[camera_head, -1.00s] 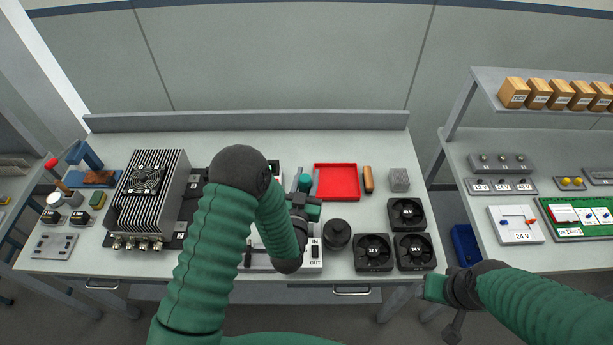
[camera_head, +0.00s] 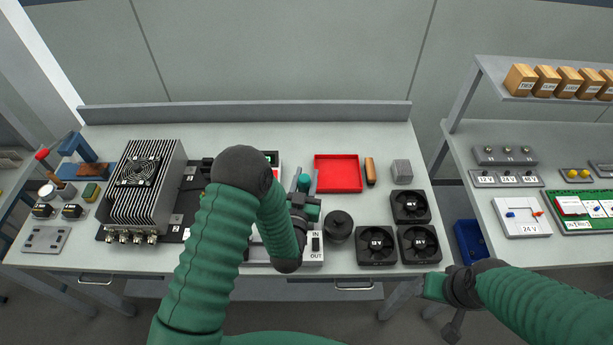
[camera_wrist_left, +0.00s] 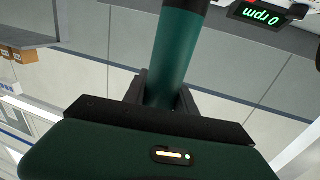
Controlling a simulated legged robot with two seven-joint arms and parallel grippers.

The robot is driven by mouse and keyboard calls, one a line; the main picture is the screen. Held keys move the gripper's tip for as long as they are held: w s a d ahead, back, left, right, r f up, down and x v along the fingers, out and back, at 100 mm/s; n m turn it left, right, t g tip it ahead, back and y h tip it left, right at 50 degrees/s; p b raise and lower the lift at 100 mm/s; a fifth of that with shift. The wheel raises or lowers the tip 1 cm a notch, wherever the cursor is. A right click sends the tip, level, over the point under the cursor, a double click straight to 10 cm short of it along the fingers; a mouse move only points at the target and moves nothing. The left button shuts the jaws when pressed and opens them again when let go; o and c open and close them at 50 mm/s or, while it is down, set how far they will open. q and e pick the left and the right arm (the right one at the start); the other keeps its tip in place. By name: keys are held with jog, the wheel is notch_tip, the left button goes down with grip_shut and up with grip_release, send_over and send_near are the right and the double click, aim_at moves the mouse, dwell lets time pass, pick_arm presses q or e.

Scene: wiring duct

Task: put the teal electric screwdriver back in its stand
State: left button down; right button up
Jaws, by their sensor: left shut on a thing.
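The teal electric screwdriver (camera_head: 303,183) shows its upper end above my left gripper (camera_head: 304,207) in the head view. In the left wrist view its teal barrel (camera_wrist_left: 178,50) stands between the jaws (camera_wrist_left: 163,95), which are shut on it. Its lower end is hidden. A round black holder (camera_head: 339,224), which looks like the stand, is on the bench just right of the gripper, apart from it. My right gripper (camera_head: 437,288) is in front of the bench, low at the right; its jaws are too unclear to read.
A white box marked IN and OUT (camera_head: 316,244) lies under the left gripper. Black fans (camera_head: 377,244) stand right of the holder. A red tray (camera_head: 338,172), an orange-handled tool (camera_head: 370,171) and a grey block (camera_head: 402,171) lie behind. A finned unit (camera_head: 146,190) is at left.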

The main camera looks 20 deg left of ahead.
pick_arm(q)
jog(key=shift+f+b, duration=0.7)
jog(key=shift+f, duration=0.2)
pick_arm(e)
jog(key=shift+a+f, duration=0.1)
jog(key=shift+f, duration=0.75)
pick_arm(q)
jog(key=c, duration=0.9)
grip_release()
jog(key=shift+d, duration=0.15)
